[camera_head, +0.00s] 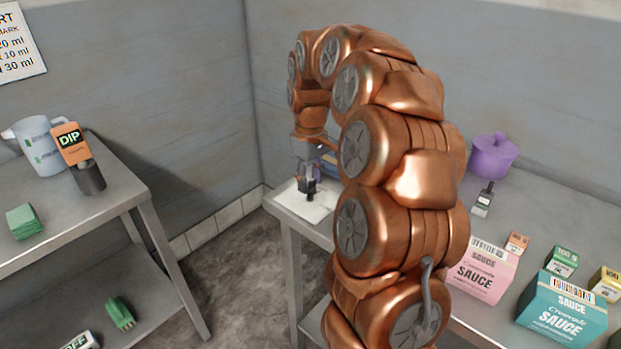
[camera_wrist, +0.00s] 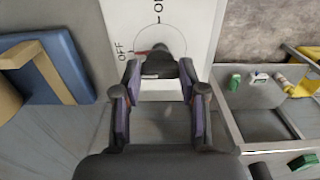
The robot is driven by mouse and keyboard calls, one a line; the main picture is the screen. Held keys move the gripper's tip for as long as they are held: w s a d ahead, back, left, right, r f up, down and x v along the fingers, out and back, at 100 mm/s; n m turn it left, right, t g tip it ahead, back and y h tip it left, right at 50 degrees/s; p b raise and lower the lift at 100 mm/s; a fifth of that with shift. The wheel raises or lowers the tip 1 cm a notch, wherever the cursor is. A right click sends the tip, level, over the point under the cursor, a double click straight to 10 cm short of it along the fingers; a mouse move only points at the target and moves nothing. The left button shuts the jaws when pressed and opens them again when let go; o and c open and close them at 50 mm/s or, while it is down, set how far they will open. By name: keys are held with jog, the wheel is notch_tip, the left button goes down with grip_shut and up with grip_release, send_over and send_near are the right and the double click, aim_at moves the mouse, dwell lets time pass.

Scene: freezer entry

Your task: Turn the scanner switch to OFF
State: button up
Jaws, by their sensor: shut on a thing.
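The scanner switch is a dark knob (camera_wrist: 160,66) on a white panel (camera_wrist: 205,25) marked OFF at the left and another label, partly cut off, at the top. A red pointer by the knob points left, toward the OFF mark. My gripper (camera_wrist: 160,72) is shut on the knob, one finger on each side; the fingers hide part of it. In the head view, my gripper (camera_head: 307,186) is over the white panel (camera_head: 314,210) on the corner of the right table, and the knob is too small to make out clearly.
A blue object (camera_wrist: 55,65) lies left of the panel in the wrist view. Behind my arm stand a purple pot (camera_head: 492,157) and sauce boxes, pink (camera_head: 484,272) and teal (camera_head: 562,308). Floor lies between.

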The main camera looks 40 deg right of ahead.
aim_at(310, 181)
dwell(0.3)
jog(key=o, duration=1.1)
jog(key=shift+o, duration=0.2)
jog(key=shift+r, duration=0.1)
notch_tip(310, 181, up, 12)
dwell(0.4)
